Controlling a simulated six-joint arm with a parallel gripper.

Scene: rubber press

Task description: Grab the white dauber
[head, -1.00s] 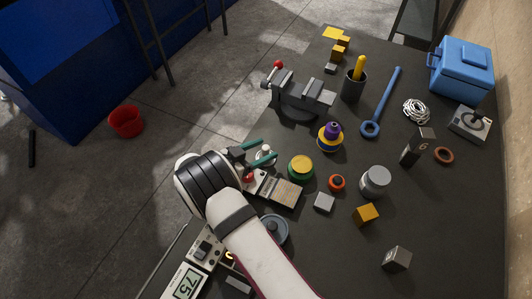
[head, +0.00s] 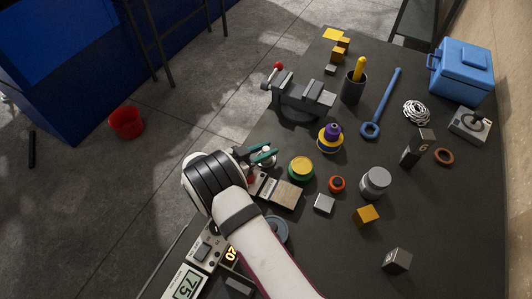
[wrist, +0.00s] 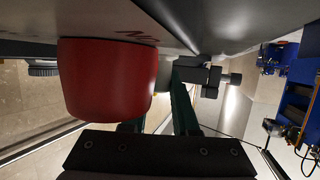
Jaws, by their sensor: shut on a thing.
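The white dauber (head: 266,150) is a small pale piece with a rounded top at the left edge of the dark table in the head view. My gripper (head: 268,156) is shut on it, with a teal finger on each side. In the wrist view the picture is tipped over, and a large red dauber (wrist: 105,80) fills the near left. A pale part (wrist: 163,72) shows behind the red one, between my fingers, and is probably the white dauber. The red dauber mostly hides it, so its lower end cannot be made out.
A green and yellow round piece (head: 301,168) stands just right of my gripper. A keypad device (head: 285,194) lies below it. A grey vise (head: 300,97) stands above, and a purple-topped stack (head: 330,137) is to the right.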

